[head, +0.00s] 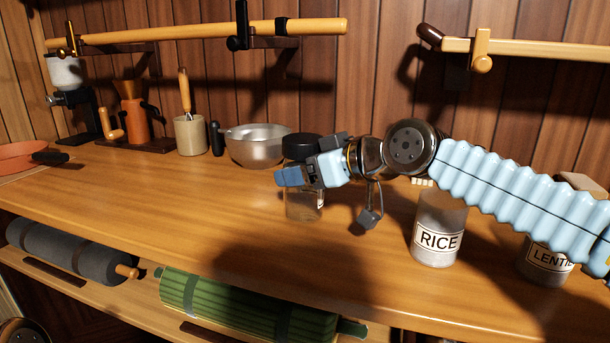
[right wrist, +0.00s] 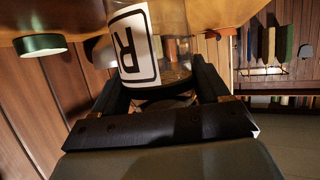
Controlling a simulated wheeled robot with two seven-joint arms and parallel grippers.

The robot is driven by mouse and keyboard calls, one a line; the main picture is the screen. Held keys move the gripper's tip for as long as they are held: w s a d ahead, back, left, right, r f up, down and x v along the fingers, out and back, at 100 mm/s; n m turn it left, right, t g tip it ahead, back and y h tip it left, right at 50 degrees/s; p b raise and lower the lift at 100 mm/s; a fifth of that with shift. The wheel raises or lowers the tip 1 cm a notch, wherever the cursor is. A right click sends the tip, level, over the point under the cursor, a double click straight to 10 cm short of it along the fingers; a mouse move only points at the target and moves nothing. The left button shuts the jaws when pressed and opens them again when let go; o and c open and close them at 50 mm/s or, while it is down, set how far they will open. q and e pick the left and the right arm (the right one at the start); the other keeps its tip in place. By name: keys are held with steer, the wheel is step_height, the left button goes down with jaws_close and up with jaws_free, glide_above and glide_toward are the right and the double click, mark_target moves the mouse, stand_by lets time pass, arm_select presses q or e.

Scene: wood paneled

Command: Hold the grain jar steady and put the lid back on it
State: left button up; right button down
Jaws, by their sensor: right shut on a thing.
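A clear glass jar (head: 303,205) stands upright on the wooden counter. My right gripper (head: 300,177) reaches in from the right and is shut on the upper part of the jar. In the right wrist view the jar (right wrist: 176,30) is between the two fingers (right wrist: 165,88), with a white label showing a letter R. A dark round lid-like cap (head: 302,147) shows just above the gripper; the gripper hides whether it sits on this jar. My left gripper is not in view.
A metal bowl (head: 258,145) stands behind and left of the jar. A RICE jar (head: 438,230) and a LENTIL jar (head: 545,262) stand to the right, the latter partly behind my arm. A utensil crock (head: 190,135) is further left. The counter's front left is clear.

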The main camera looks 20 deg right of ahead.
steer(key=shift+f, duration=0.5)
jaws_free()
steer(key=shift+f, duration=0.1)
steer(key=shift+s+d, duration=0.1)
steer(key=shift+s, duration=0.05)
steer(key=b+v, duration=0.1)
steer(key=v, duration=1.1)
